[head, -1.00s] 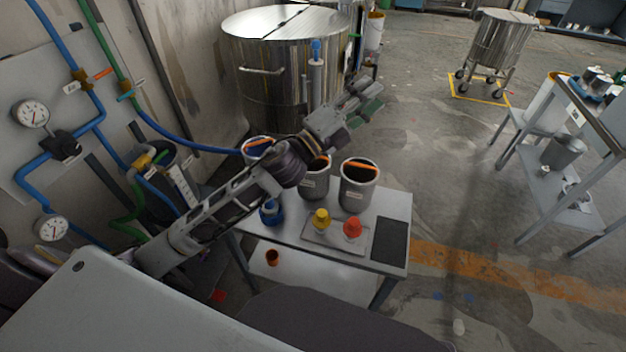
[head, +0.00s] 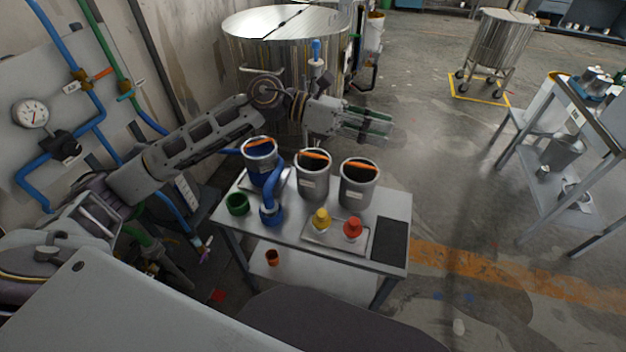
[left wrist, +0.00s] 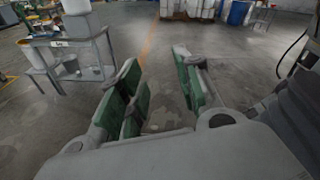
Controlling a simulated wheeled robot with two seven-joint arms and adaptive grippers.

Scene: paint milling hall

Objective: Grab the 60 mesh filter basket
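Each of the middle and right ones has a small pale label, too small to read, so I cannot tell which is 60 mesh. My left gripper (head: 378,125) is above and behind the right basket, pointing right. In the left wrist view its green-padded fingers (left wrist: 160,95) are apart with nothing between them. My right gripper is not in view.
The table (head: 285,228) also holds a green cup (head: 237,204), a blue fitting (head: 271,212), a yellow knob (head: 321,219), a red knob (head: 352,228) and a dark mat (head: 391,240). A large steel vat (head: 270,70) stands behind. A shelf cart (head: 560,165) stands right; the floor between is open.

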